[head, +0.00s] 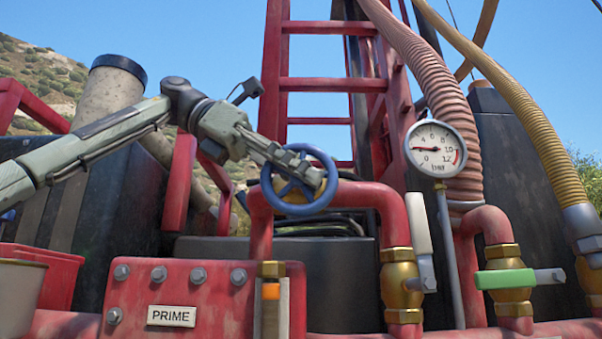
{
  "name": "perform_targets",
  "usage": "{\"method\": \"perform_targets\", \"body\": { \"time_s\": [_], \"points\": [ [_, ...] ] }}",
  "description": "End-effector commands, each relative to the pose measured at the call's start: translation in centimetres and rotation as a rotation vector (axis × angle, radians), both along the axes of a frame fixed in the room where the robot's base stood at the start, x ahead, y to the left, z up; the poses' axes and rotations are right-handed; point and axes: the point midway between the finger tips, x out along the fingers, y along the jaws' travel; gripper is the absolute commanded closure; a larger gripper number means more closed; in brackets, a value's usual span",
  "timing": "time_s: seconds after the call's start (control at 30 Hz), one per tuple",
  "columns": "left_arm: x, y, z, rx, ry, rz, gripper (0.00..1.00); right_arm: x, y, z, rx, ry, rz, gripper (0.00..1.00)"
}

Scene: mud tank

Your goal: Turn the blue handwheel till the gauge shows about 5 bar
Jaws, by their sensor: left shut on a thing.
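The blue handwheel (331,166) is mounted on the red pipe at the middle of the head view. My left gripper (305,172) reaches in from the left and is shut on the wheel. Its fingers cover part of the rim and the spokes, so the exact grip point is hard to see. The round white pressure gauge (435,158) stands to the right of the wheel. Its dark needle points almost straight left, at roughly 2 bar. My right gripper is not in view.
A white-handled valve (419,225) and a green-handled valve (505,279) are on brass fittings at right. A red box labelled PRIME (218,275) is below the wheel. A red ladder (330,84) and ribbed hoses (425,75) rise behind. A red bin (62,262) stands at left.

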Motion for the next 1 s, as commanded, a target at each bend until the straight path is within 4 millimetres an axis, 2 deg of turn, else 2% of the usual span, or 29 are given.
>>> {"method": "perform_targets", "body": {
  "time_s": [0.63,0.67,0.73,1.0],
  "points": [
    [-0.01,-0.05,-0.01,0.065,-0.002,-0.002,1.0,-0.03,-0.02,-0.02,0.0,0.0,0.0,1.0],
    [-0.01,-0.05,-0.01,0.065,-0.002,-0.002,0.83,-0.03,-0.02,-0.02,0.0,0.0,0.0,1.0],
    [-0.01,-0.05,-0.01,0.064,-0.002,-0.002,0.74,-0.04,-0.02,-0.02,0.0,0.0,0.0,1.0],
    [-0.01,-0.03,0.01,0.064,-0.002,-0.001,0.74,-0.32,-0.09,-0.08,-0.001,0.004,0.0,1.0]
  ]
}}
